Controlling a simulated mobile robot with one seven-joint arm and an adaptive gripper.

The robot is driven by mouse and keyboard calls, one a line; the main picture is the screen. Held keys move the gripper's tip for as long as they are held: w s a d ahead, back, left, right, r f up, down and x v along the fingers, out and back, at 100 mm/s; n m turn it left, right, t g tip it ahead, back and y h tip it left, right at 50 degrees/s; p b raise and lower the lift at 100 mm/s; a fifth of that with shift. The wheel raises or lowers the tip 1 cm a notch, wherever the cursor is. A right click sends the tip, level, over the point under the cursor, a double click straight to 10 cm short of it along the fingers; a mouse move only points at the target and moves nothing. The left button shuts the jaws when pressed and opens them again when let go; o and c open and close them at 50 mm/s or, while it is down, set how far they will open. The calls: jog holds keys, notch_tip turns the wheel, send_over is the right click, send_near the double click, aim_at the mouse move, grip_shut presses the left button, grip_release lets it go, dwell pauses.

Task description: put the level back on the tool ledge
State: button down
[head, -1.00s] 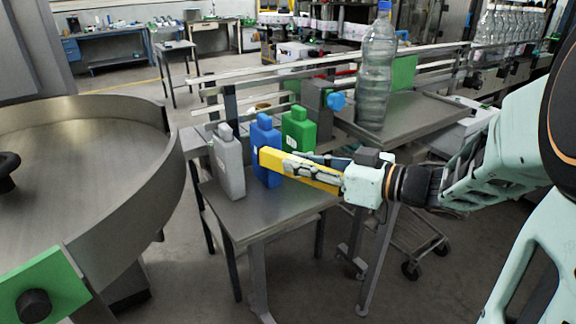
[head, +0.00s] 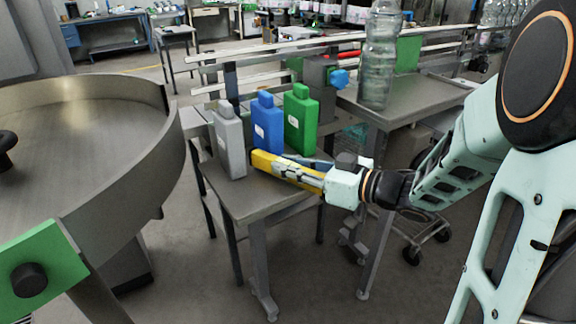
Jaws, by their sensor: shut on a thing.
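The level is a yellow bar (head: 264,162). My gripper (head: 290,174) is shut on it, and the grey fingers cover part of its side. The level points left, just above the top of a small grey metal table (head: 248,200), in front of the blue bottle (head: 267,126). Its free end is near the foot of the grey bottle (head: 229,142). I cannot tell whether the level touches the tabletop. I cannot tell for sure which surface is the tool ledge.
A green bottle (head: 300,122) stands right of the blue one. A large clear bottle (head: 378,65) stands on a higher metal table (head: 425,105) behind my gripper. A large round metal bowl (head: 90,125) fills the left. Conveyor rails (head: 290,47) run behind the bottles.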

jog(key=c, duration=1.8)
grip_release()
jog(key=shift+f, duration=0.1)
jog(key=p+v, duration=0.1)
jog(key=v, duration=1.1)
